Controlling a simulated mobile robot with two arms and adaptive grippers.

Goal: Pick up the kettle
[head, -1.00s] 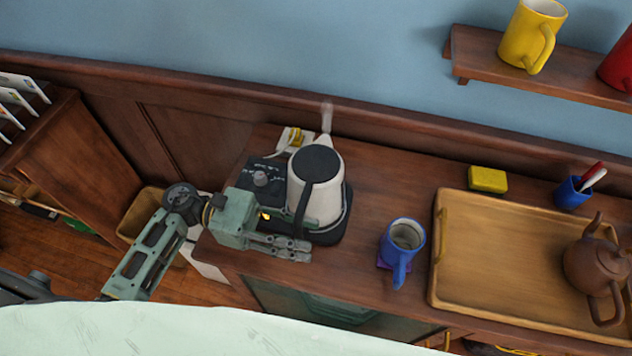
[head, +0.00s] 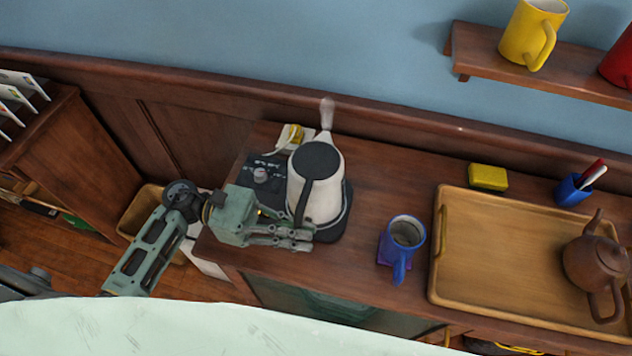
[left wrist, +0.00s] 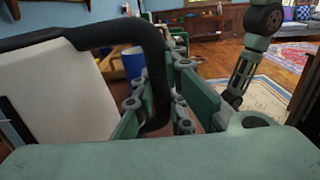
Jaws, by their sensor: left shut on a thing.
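The kettle (head: 325,190) is white with a black lid and a black handle. It stands upright on its black base (head: 340,225) on the wooden counter. My left gripper (head: 305,238) is at the kettle's front left side, shut on the lower part of the black handle. In the left wrist view the handle (left wrist: 150,62) passes down between the fingers, and the white kettle body (left wrist: 50,110) fills the left side. My right gripper is not in view.
A blue mug (head: 405,240) stands right of the kettle. A wooden tray (head: 480,290) with a brown teapot (head: 597,265) is farther right. A yellow block (head: 488,178) and a blue pen cup (head: 572,190) are behind it. A wall shelf (head: 560,72) holds mugs.

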